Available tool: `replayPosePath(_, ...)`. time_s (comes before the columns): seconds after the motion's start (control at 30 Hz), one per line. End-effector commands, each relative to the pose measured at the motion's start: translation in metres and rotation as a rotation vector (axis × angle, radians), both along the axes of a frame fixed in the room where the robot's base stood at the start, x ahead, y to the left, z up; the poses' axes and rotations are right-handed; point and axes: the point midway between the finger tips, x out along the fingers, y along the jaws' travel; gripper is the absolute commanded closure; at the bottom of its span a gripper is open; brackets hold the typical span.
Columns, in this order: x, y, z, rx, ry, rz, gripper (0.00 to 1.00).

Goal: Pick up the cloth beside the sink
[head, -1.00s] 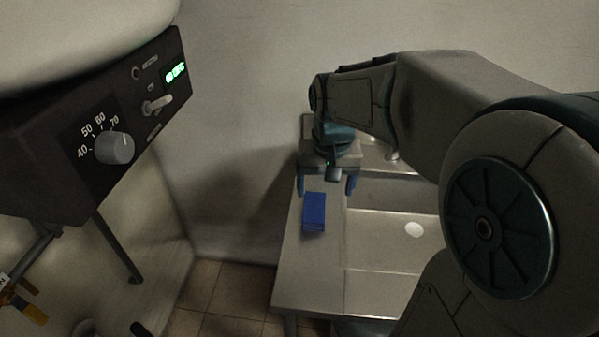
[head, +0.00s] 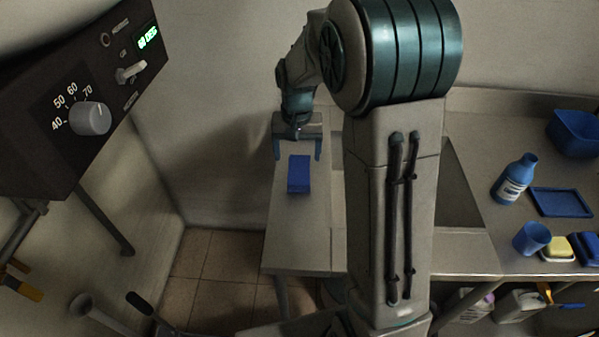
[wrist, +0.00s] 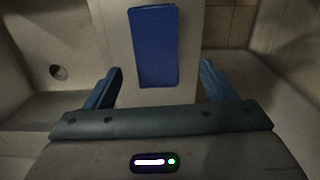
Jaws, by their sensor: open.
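The blue folded cloth (head: 299,174) lies flat on the narrow steel ledge (head: 300,225) left of the sink, which my arm mostly hides in the head view. My gripper (head: 297,155) is open and empty, just behind the cloth in the head view, with its blue fingers spread apart. In the wrist view the cloth (wrist: 154,46) lies beyond the fingertips and between their lines, and my gripper (wrist: 160,80) does not touch it. The sink's basin and drain hole (wrist: 59,72) show at the left of the wrist view.
A dark control box (head: 85,95) with a dial stands at the left. On the right counter are a blue bottle (head: 514,180), a blue tray (head: 561,202), a blue cup (head: 531,238), a yellow sponge (head: 557,247) and a blue tub (head: 574,134). Tiled floor shows below the ledge.

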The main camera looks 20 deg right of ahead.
Motion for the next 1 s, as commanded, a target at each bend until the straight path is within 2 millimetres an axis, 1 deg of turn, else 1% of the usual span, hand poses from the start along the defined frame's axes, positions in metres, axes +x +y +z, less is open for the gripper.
replayPosePath(0.23,0.0,-0.002,-0.019,0.0,0.003,0.0,0.22)
replayPosePath(0.4,0.001,-0.006,-0.045,0.0,0.003,0.0,0.22)
replayPosePath(0.5,0.001,-0.005,-0.056,0.0,0.002,0.0,0.22)
replayPosePath(0.6,0.001,-0.005,-0.06,0.0,0.001,0.0,0.22)
replayPosePath(0.77,0.002,-0.005,-0.06,0.0,-0.001,0.001,0.22)
replayPosePath(0.8,0.002,-0.005,-0.06,0.0,-0.001,0.001,0.25)
replayPosePath(0.87,0.002,-0.005,-0.06,0.0,-0.001,0.001,0.41)
replayPosePath(0.9,0.002,-0.005,-0.06,0.0,-0.001,0.001,0.52)
replayPosePath(0.97,0.002,-0.005,-0.06,0.0,-0.001,0.001,0.69)
replayPosePath(1.0,0.002,-0.005,-0.06,0.0,-0.001,0.001,0.7)
